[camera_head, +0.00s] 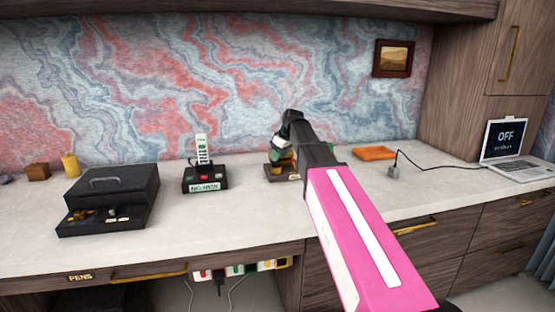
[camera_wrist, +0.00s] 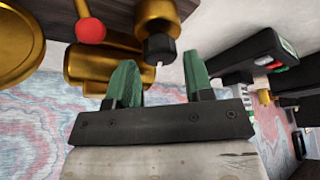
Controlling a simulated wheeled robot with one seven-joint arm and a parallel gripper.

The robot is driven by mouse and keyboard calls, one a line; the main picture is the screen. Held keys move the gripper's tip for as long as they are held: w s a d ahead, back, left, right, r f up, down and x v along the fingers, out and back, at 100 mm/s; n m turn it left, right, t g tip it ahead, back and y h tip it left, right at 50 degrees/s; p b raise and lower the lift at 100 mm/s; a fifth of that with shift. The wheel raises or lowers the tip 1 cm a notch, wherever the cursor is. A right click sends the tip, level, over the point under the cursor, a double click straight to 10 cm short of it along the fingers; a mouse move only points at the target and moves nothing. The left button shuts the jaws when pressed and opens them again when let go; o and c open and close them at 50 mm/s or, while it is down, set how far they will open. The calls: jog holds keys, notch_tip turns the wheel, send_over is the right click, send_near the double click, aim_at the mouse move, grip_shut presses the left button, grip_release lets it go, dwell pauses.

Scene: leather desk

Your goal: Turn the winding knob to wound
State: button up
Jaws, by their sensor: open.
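A gold device (camera_wrist: 110,68) on a dark base shows in the wrist view. A black knob (camera_wrist: 158,47) with a small white mark sticks out from it and looks like the winding knob. My gripper (camera_wrist: 160,60) is open, with its green fingers apart on either side of the knob's end. I cannot tell whether the fingers touch the knob. In the head view, the device (camera_head: 291,171) is mostly hidden behind my arm, and my gripper (camera_head: 276,153) is down at it. The knob and any wound marking cannot be made out there.
A red ball (camera_wrist: 90,30) on a rod and a gold disc (camera_wrist: 18,45) are close to the gripper. A black phone dock (camera_head: 205,179) stands to the left, beyond it a black box (camera_head: 108,195). An orange tray (camera_head: 374,153) and laptop (camera_head: 515,150) are to the right.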

jog(key=shift+x, duration=1.1)
jog(key=c, duration=0.7)
jog(key=shift+o, duration=0.2)
